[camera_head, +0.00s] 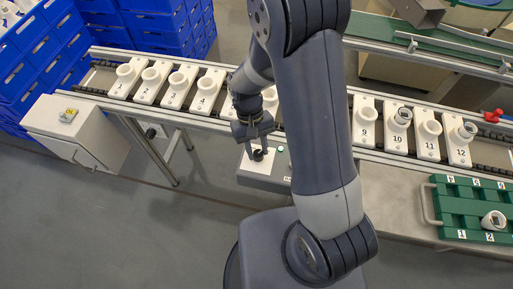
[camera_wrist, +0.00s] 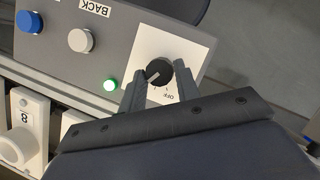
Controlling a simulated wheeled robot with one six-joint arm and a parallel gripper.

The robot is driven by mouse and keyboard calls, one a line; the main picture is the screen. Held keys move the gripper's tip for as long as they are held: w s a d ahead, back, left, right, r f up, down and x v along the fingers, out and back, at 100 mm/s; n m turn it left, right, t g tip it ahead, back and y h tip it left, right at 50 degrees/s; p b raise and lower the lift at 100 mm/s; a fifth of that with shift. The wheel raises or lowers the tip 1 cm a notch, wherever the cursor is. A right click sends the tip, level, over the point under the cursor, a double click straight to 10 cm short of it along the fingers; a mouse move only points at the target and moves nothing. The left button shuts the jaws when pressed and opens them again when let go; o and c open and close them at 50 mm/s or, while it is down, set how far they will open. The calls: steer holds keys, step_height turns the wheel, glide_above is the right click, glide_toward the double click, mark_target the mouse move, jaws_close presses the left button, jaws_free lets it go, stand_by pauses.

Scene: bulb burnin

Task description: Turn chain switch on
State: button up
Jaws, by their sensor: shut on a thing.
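The chain switch is a round black knob (camera_wrist: 161,69) with a white pointer, on a white plate (camera_wrist: 146,42) in the wrist view. The pointer slants to the lower left of the picture; an OFF mark shows below the knob. My gripper (camera_wrist: 159,83) has one finger on each side of the knob and is shut on it. In the head view my gripper (camera_head: 255,146) reaches down to the knob (camera_head: 259,155) on the grey control box (camera_head: 265,183) at the conveyor's front. My fingers hide part of the plate's markings.
A green lamp (camera_wrist: 110,85) glows beside the plate, near a white button (camera_wrist: 80,40) and a blue button (camera_wrist: 29,22). The conveyor (camera_head: 223,125) carries numbered white sockets, some with bulbs. A green tray (camera_head: 450,210) lies at right.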

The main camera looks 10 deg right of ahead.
steer(key=shift+m, duration=0.6)
steer(key=o, duration=1)
steer(key=shift+c, duration=0.2)
steer(key=d+v, duration=0.1)
steer(key=v, duration=0.9)
steer(key=shift+w+a+r, duration=0.2)
steer(key=shift+a+r, duration=0.15)
steer(key=shift+r, duration=0.05)
steer(key=shift+f, duration=0.1)
steer(key=x, duration=1)
steer(key=shift+s+a+f, duration=0.1)
steer(key=shift+s+f, duration=0.1)
steer(key=shift+f, duration=0.15)
